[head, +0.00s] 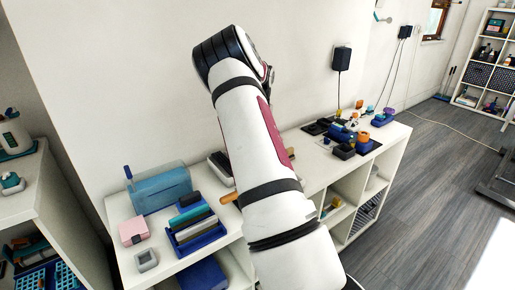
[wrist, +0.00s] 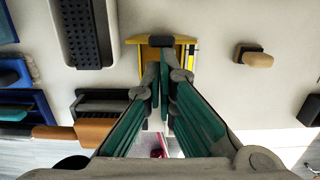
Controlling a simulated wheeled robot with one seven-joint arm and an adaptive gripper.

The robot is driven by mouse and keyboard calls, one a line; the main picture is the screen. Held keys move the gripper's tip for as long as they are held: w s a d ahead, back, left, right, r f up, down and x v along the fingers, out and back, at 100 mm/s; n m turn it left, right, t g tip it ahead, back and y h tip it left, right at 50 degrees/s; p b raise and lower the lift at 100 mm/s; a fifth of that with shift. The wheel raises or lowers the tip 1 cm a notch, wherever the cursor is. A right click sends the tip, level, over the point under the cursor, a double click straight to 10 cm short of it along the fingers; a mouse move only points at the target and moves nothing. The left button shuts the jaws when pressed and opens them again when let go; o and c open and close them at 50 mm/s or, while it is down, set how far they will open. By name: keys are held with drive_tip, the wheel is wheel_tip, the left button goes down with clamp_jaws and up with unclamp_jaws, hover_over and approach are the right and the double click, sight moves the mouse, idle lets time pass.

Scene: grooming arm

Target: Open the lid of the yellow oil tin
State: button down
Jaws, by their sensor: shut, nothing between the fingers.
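The yellow oil tin (wrist: 145,52) is at the top middle of the wrist view, on the pale shelf top. Its yellow sides frame a darker middle, with a small dark part at the top. I cannot tell how its lid sits. My gripper (wrist: 158,75) has green-padded fingers, shut and empty, with the tips overlapping the near part of the tin in the picture. I cannot tell whether they touch it. In the head view my arm hides the gripper and the tin.
A dark perforated block (wrist: 83,32) lies left of the tin; a tan-handled piece (wrist: 256,58) lies right. The white shelf unit (head: 343,177) also carries a teal box (head: 163,189), a blue rack (head: 192,232), a pink box (head: 133,231) and several small items at its right end.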

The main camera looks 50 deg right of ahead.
drive_tip(key=shift+w+d+b, duration=0.15)
drive_tip(key=shift+w+b, duration=0.3)
drive_tip(key=shift+w, duration=0.1)
drive_tip(key=shift+r, duration=0.1)
drive_tip(key=shift+r, duration=0.1)
